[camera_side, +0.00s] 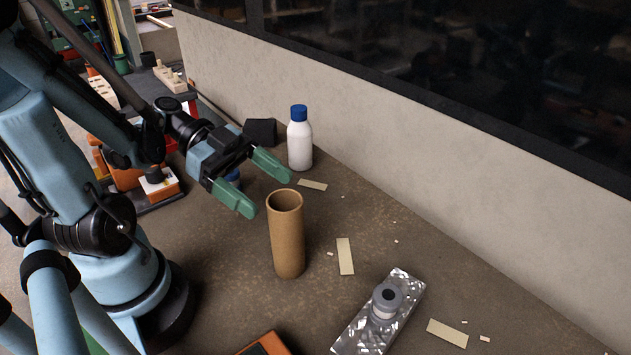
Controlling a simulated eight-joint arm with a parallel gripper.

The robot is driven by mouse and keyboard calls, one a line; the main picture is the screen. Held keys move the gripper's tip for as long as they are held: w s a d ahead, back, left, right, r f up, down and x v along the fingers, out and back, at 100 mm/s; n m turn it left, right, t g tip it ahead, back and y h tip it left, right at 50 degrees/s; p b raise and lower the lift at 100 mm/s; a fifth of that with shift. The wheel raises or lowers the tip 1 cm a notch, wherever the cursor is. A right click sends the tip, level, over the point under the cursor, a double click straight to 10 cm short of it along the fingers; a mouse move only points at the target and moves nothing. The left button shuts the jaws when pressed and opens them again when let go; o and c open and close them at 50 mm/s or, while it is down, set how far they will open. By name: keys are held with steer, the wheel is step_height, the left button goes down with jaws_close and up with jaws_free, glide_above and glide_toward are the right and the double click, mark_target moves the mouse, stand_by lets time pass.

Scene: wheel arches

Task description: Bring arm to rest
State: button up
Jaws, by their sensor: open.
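My gripper (264,190) is at the upper middle of the side view, with its two green fingers spread apart and nothing between them. It hangs in the air above the table. A brown cardboard tube (287,240) stands upright on the table, just below and to the right of the lower fingertip in the picture. I cannot tell the exact gap between them. A white bottle with a blue cap (299,142) stands upright behind the fingers, near the wall.
A silver foil packet (361,335) lies at the lower right with a grey-topped small container (386,299) on it. An orange-edged object (266,347) is cut off at the bottom. Beige strips (345,256) and crumbs are scattered. A low wall (440,190) runs along the right.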

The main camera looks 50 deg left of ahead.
mark_target(298, 214)
steer(key=x, duration=0.7)
steer(key=shift+d, duration=0.1)
steer(key=shift+r, duration=1)
steer(key=shift+f, duration=0.2)
